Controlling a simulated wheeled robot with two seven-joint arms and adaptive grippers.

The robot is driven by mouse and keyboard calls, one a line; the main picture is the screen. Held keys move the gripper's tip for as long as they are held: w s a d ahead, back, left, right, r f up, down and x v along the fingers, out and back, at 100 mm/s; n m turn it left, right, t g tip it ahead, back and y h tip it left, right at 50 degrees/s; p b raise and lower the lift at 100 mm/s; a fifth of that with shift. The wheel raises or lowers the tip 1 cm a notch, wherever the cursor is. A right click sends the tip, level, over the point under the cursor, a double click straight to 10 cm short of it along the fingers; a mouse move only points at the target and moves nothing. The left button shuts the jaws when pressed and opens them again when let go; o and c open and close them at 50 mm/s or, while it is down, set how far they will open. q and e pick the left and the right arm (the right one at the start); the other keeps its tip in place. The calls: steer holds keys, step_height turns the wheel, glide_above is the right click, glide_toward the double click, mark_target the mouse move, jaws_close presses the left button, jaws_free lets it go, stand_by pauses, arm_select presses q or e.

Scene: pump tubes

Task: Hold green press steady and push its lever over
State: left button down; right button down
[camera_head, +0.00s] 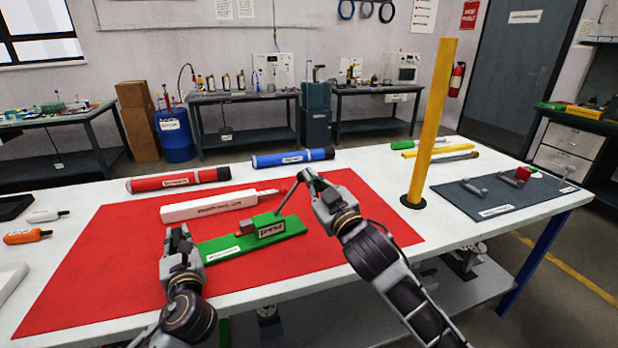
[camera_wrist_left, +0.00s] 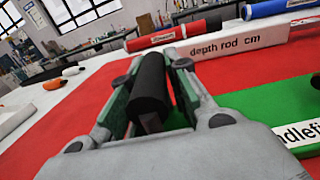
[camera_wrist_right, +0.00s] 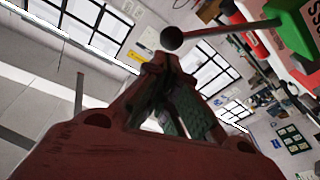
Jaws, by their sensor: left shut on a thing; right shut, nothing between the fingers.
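The green press (camera_head: 235,249) lies on the red mat (camera_head: 80,270). It carries a labelled block (camera_head: 271,229) and a thin grey lever (camera_head: 288,198), which leans up to the right. My left gripper (camera_head: 178,238) is at the press's left end, shut on a black handle (camera_wrist_left: 150,85) that stands up between its fingers. My right gripper (camera_head: 314,188) is shut and empty beside the lever's upper end. In the right wrist view the lever's dark ball knob (camera_wrist_right: 172,38) is just beyond the fingertips; whether they touch it is unclear.
A white depth rod block (camera_head: 210,207) lies just behind the press. Red (camera_head: 175,181) and blue (camera_head: 290,158) tubes lie farther back. A yellow post (camera_head: 434,115) stands right of the mat. The mat's front part is clear.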

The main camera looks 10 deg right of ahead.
steer(key=shift+v, duration=2.35)
steer(key=shift+f, duration=0.15)
steer(key=w+d+f+g+h, duration=0.1)
steer(key=d+f, duration=0.2)
steer(key=f, duration=0.3)
step_height(320, 180, up, 6)
steer(key=s+a+n+t+y, duration=0.2)
steer(key=n+y, duration=0.3)
steer(key=y, duration=0.3)
steer(key=shift+a+r+n, duration=0.25)
steer(key=shift+a+n, duration=0.05)
steer(key=shift+w+a+r, duration=0.1)
steer(key=shift+w, duration=0.05)
